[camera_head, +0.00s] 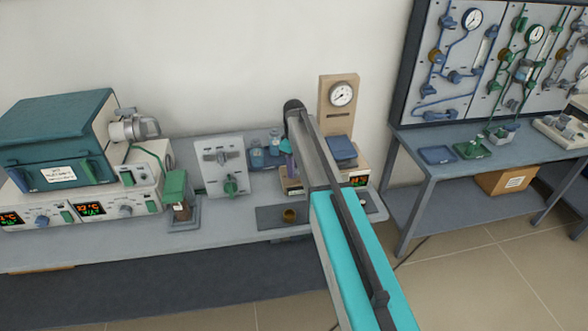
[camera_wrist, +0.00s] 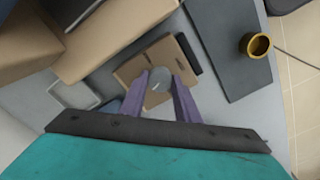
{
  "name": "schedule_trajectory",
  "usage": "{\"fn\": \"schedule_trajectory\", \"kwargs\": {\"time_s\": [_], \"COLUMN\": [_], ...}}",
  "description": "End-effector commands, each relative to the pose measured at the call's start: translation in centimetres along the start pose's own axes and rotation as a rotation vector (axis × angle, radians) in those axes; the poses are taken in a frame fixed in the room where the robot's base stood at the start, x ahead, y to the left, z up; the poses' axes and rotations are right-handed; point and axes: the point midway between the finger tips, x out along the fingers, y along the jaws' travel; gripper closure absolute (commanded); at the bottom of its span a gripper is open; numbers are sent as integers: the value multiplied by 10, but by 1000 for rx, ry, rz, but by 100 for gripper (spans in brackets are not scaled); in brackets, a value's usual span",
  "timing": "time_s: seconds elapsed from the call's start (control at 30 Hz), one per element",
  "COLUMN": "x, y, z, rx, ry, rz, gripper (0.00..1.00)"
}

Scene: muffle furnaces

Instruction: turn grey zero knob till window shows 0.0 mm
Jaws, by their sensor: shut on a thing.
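In the wrist view, a round grey knob (camera_wrist: 160,79) sits on a small tan-brown block (camera_wrist: 132,68). The two purple fingers of my gripper (camera_wrist: 161,84) stand on either side of the knob and are shut on it. A dark piece (camera_wrist: 188,53) sits at the block's edge; no reading can be made out, and I cannot tell whether it is the window. In the head view my arm covers the knob and most of the gripper.
A brass-coloured cup (camera_wrist: 256,45) stands on a dark grey mat (camera_wrist: 228,58). A tan panel with a dial gauge (camera_head: 341,95) rises behind my arm. A lit display (camera_head: 358,181) shows right of the arm, unreadable. A teal furnace (camera_head: 60,135) stands at the left.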

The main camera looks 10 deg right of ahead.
Motion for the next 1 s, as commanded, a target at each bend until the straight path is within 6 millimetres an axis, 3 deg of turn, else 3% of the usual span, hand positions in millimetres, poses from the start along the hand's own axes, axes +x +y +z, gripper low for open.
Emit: {"fn": "schedule_trajectory", "kwargs": {"time_s": [0.4,0.93,0.97,1.0], "x": [-1,-1,-1,-1], "y": [0,0,0,0], "z": [-1,-1,-1,-1], "rx": [231,266,266,266], "ry": [1,1,1,1], "rz": [1,2,2,2], "gripper": [93,93,66,59]}}
